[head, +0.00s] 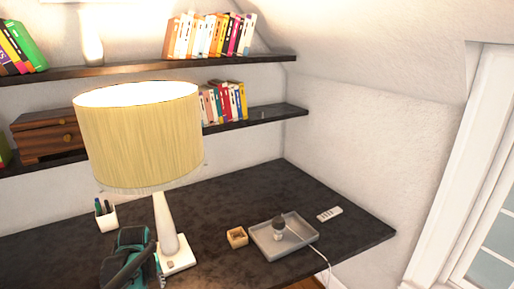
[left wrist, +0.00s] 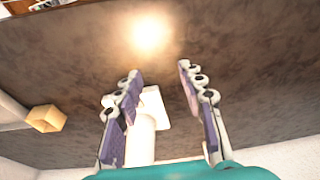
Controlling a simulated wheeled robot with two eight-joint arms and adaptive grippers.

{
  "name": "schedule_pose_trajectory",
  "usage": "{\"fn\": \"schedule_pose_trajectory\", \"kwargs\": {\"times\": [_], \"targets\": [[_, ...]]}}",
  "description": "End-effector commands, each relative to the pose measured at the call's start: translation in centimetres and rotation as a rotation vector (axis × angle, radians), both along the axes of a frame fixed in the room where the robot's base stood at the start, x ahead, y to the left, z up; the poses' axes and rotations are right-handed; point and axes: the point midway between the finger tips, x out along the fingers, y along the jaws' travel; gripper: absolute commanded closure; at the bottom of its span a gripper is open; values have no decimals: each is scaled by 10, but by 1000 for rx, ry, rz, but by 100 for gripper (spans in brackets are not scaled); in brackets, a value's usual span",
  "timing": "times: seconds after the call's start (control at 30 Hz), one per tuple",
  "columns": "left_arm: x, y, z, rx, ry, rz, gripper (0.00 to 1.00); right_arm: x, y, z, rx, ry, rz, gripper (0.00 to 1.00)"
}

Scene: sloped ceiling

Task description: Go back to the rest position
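My left gripper (left wrist: 158,70) is open and empty in the left wrist view, its two purple-padded fingers spread apart over the dark desk. The white stem and square base of the lamp (left wrist: 155,107) show beyond the left finger, partly covered by it. In the head view, my teal and black left arm comes up at the bottom, just left of the lamp base (head: 176,258); its fingers cannot be made out there. My right gripper is in neither view.
The yellow lampshade (head: 138,135) stands tall above the dark desk (head: 215,210). A pen cup (head: 106,217), a small wooden box (head: 237,237), a grey tray (head: 270,243) holding a dark-topped object, and a white remote (head: 329,214) sit on it. Shelves with books hang behind.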

Motion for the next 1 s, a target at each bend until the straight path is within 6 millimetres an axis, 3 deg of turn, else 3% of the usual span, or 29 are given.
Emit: {"fn": "schedule_pose_trajectory", "kwargs": {"times": [0.33,0.57,0.8,1.0], "targets": [[-19,-24,24,11,-44,-68,60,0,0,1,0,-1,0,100],[-44,-50,46,26,-98,-147,60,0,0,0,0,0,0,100],[-95,-92,69,53,-195,-286,60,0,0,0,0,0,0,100],[-148,-128,72,84,-303,-430,60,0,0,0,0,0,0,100]]}}
